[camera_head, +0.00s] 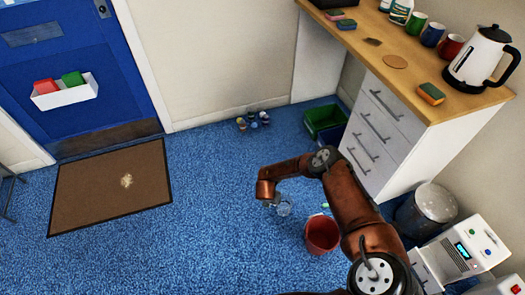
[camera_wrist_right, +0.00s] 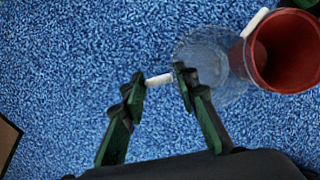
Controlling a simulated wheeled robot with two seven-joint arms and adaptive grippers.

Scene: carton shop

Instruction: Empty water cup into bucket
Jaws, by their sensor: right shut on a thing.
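A clear, see-through cup (camera_head: 284,208) is held above the blue carpet, up and left of the red bucket (camera_head: 322,236) in the head view. In the right wrist view the cup (camera_wrist_right: 205,52) overlaps the left side of the bucket (camera_wrist_right: 286,80). My right gripper (camera_wrist_right: 160,80) is shut on a pale, handle-like bar of the cup. It also shows small in the head view (camera_head: 270,201), partly hidden by my arm. Water in the cup cannot be made out, nor can its exact tilt. The bucket stands open on the floor. My left gripper is out of view.
A white drawer unit (camera_head: 385,130) with a wooden worktop stands right of the bucket. A metal bin (camera_head: 428,205) is at the far right. A green crate (camera_head: 322,118) and several small items (camera_head: 253,120) lie by the wall.

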